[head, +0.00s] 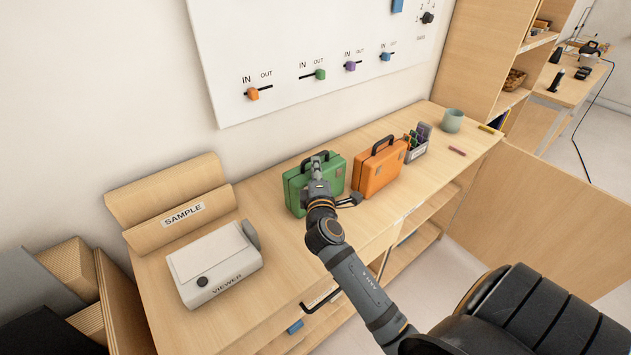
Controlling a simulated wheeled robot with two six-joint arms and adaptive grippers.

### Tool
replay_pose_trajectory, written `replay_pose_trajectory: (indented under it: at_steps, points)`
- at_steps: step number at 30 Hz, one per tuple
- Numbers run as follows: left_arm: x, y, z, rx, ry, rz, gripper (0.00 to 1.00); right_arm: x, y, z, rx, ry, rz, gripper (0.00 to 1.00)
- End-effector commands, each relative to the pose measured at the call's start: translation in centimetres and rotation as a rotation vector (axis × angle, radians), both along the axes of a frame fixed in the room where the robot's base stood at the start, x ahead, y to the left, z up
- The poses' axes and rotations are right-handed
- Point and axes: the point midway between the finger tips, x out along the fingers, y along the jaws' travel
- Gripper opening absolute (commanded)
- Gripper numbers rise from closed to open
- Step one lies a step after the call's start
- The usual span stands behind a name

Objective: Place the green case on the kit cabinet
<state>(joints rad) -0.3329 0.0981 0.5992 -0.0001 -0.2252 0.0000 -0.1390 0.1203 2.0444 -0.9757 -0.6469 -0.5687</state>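The green case (297,187) stands upright on the long wooden cabinet top (285,237), left of an orange case. Its dark carry handle is at its top. My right gripper (318,168) is at the green case's handle and overlaps the case's front in the head view. My wrist hides part of the case, and I cannot tell whether the fingers are closed on the handle. No label for a kit cabinet is readable, so I cannot tell which piece of furniture it is. My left gripper is not in view.
The orange case (378,172) stands close on the right. Beyond it are a grey organizer box (415,147) and a green cup (452,120). A white viewer box (213,265) and a wooden sample holder (180,205) stand left. A slider panel (310,50) hangs behind.

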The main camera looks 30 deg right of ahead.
Motion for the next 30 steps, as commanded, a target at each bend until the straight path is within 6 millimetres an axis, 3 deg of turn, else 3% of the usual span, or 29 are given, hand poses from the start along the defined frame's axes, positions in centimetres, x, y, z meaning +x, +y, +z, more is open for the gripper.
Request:
replay_pose_trajectory:
  at_steps: [6, 8, 15, 22, 26, 30]
  points:
    - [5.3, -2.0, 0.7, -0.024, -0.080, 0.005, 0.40, 0.8, -0.6, 0.1, 0.000, 0.000, -0.001, 0.18]
    - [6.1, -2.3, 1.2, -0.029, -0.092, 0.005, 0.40, 1.6, -1.2, 0.3, -0.002, 0.001, -0.001, 0.18]
    - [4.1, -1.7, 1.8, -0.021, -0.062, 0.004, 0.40, 4.5, -2.9, -0.1, 0.002, 0.001, 0.000, 0.18]
    - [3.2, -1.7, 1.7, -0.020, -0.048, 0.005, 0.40, 4.6, -3.0, -0.3, 0.003, 0.001, 0.000, 0.18]
    - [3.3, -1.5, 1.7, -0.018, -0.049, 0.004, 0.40, 4.6, -3.0, -0.3, 0.003, 0.001, 0.000, 0.01]
    - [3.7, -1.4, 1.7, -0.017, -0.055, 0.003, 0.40, 4.6, -3.0, -0.3, 0.003, 0.001, 0.000, 0.00]
